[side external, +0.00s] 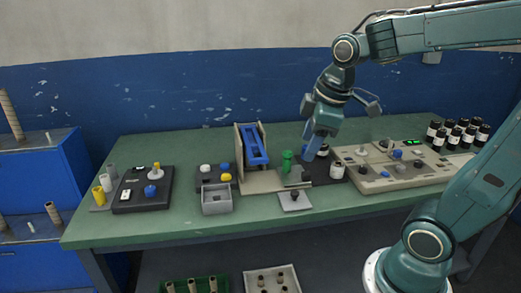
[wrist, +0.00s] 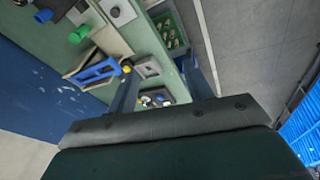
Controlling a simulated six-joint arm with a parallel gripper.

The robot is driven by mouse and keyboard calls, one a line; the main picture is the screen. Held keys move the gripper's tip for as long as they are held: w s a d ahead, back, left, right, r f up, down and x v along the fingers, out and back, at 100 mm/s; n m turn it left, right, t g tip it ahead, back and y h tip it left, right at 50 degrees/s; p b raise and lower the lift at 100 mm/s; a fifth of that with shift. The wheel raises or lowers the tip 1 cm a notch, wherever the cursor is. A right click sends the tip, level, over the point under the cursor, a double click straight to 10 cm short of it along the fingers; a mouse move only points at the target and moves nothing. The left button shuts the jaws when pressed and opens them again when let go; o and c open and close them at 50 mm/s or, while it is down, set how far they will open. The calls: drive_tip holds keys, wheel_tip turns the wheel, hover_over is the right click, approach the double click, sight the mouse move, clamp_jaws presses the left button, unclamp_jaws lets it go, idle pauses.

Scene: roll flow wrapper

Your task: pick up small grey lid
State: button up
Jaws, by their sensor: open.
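A flat grey square plate with a dark knob, which looks like the small grey lid (side external: 290,205), lies on the green table near its front edge. It also shows in the wrist view (wrist: 125,14) at the top. My gripper (side external: 312,155) is above the table, behind the lid and a little right of it, beside a green cylinder (side external: 287,160). In the wrist view my gripper (wrist: 160,66) has its two fingers apart, with nothing held between them. The lid lies outside the space between the fingers.
A grey open box (side external: 216,208) and a blue-topped wrapper frame (side external: 253,145) stand left of the lid. A control panel (side external: 400,182) and several dark bottles (side external: 465,133) stand to the right.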

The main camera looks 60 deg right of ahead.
drive_tip(key=w+d+f+n+g, duration=0.1)
drive_tip(key=w+d+f+n, duration=0.4)
drive_tip(key=d+f+n, duration=0.1)
drive_tip(key=w+d+f+n+g, duration=0.2)
drive_tip(key=w+d+f+n, duration=0.3)
drive_tip(key=d+f, duration=0.3)
drive_tip(key=d, duration=0.2)
drive_tip(key=shift+w+d+f+n+g+y, duration=0.25)
drive_tip(key=shift+w+d+n+g+y, duration=0.05)
drive_tip(key=shift+w+d+n, duration=0.1)
drive_tip(key=shift+f, duration=0.1)
hover_over(295, 192)
drive_tip(key=shift+f, duration=4.2)
drive_tip(key=shift+f, duration=2.6)
drive_tip(key=shift+c, duration=0.4)
drive_tip(key=c, duration=1)
